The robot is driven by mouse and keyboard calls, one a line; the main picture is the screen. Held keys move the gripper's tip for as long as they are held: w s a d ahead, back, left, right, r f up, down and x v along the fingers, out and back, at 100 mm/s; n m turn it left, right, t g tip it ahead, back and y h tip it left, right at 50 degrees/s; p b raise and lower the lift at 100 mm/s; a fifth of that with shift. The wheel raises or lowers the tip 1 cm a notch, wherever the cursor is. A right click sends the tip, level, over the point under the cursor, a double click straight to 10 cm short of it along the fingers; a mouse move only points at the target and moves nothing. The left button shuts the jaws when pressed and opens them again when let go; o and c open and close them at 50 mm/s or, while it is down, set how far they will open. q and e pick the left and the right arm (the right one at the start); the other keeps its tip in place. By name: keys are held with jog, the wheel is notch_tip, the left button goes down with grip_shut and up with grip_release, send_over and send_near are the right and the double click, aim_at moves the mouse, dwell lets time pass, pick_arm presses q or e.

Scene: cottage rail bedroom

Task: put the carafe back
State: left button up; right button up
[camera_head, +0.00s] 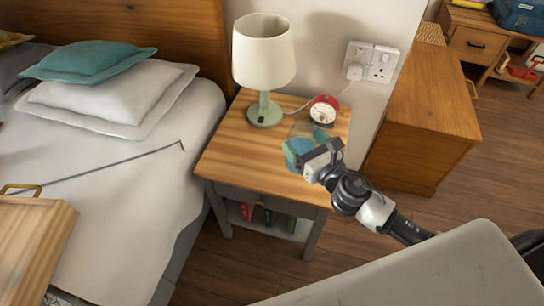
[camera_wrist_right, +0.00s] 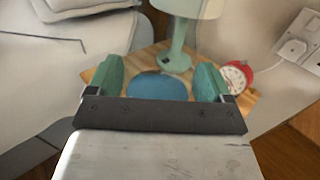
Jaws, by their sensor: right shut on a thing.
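The carafe (camera_head: 297,149) looks like clear glass with blue in it, over the right front part of the wooden nightstand top (camera_head: 245,165). My right gripper (camera_head: 308,147) is shut on it, reaching in from the right. In the right wrist view, the blue part of the carafe (camera_wrist_right: 157,87) shows between the two green fingertips of my right gripper (camera_wrist_right: 158,82). The glass outline is faint, and I cannot tell whether its base touches the nightstand. My left gripper is not in view.
A green lamp (camera_head: 264,75) stands at the nightstand's back, with a red alarm clock (camera_head: 323,111) to its right. A wall socket with a plug (camera_head: 370,62) is behind. The nightstand's front left top is clear. A bed (camera_head: 130,180) adjoins on the left.

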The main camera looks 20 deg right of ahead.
jog(key=shift+w+d+r+n+y+p, duration=0.1)
jog(key=shift+d+n+y+p, duration=0.2)
jog(key=shift+d+y+p, duration=0.15)
jog(key=shift+w+a, duration=0.1)
jog(key=shift+w, duration=0.05)
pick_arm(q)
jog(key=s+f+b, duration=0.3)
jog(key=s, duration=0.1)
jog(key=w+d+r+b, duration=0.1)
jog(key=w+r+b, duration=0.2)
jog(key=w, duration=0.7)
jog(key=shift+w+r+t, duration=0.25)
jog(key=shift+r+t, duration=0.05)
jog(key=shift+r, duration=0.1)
pick_arm(e)
jog(key=w+a+f, duration=0.5)
jog(key=w+f, duration=0.5)
jog(key=f, duration=0.1)
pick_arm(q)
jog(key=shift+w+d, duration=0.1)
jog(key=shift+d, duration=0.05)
pick_arm(e)
jog(key=shift+w+f, duration=0.1)
